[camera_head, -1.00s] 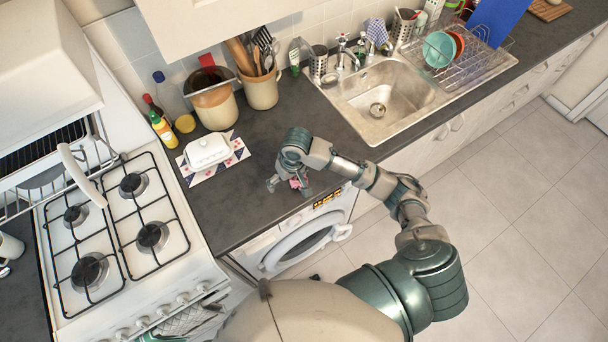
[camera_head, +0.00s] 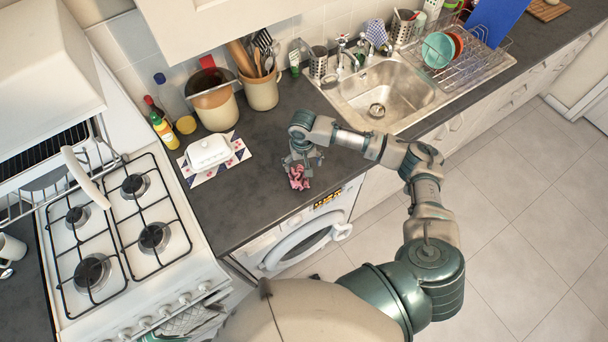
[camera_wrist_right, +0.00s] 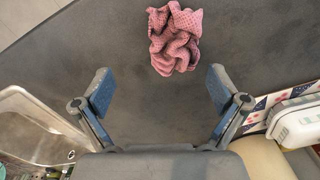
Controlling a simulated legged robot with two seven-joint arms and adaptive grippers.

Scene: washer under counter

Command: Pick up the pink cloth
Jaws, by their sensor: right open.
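The pink cloth (camera_head: 299,178) lies crumpled on the dark counter (camera_head: 250,205), near its front edge above the washer. In the right wrist view the whole cloth (camera_wrist_right: 175,38) shows, beyond the fingertips and between their lines. My right gripper (camera_head: 302,160) is over the counter just behind the cloth. In the wrist view its fingers (camera_wrist_right: 160,90) are spread wide with nothing between them, and bare counter shows in the gap. The cloth looks apart from both fingers. My left gripper is not in view.
A white butter dish (camera_head: 208,152) sits on a patterned mat left of the gripper. Utensil crocks (camera_head: 213,105) stand behind. The sink (camera_head: 385,92) is to the right, the gas stove (camera_head: 120,235) to the left. The washer (camera_head: 305,240) is below the counter edge.

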